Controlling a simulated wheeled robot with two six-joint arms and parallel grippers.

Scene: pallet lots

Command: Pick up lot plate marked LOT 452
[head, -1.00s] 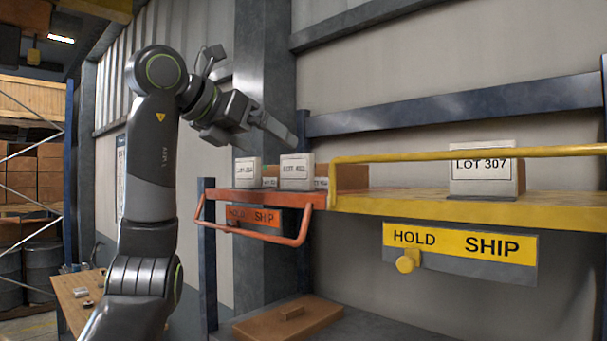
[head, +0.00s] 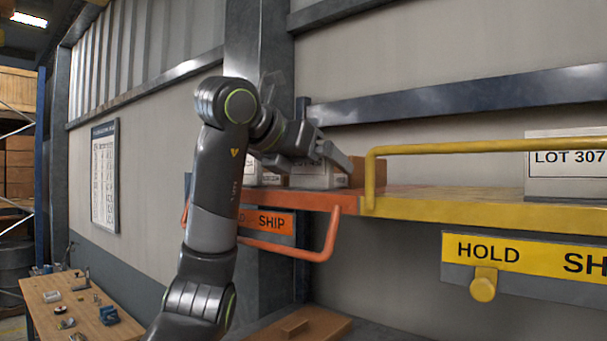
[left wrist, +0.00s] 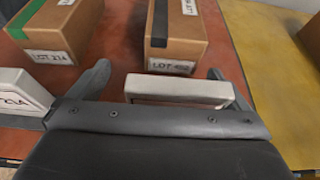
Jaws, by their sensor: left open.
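In the left wrist view my left gripper (left wrist: 163,78) is open, with one finger on each side of a white lot plate (left wrist: 180,88). Its marking cannot be read from this side. Just behind it stands a brown carton (left wrist: 176,38) whose label appears to read LOT 452. In the head view the gripper (head: 337,160) is over the orange shelf section, partly covering the white plate (head: 313,178). A second white plate (left wrist: 18,96) stands at the left, in front of a carton (left wrist: 65,25) labelled LOT 214. My right gripper is not in view.
The orange shelf (head: 318,200) has an orange front rail (head: 329,235). The yellow shelf (head: 450,205) adjoins it at the right, with a yellow rail (head: 470,147) and a plate marked LOT 307 (head: 565,170). A workbench (head: 65,310) with small parts is lower left.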

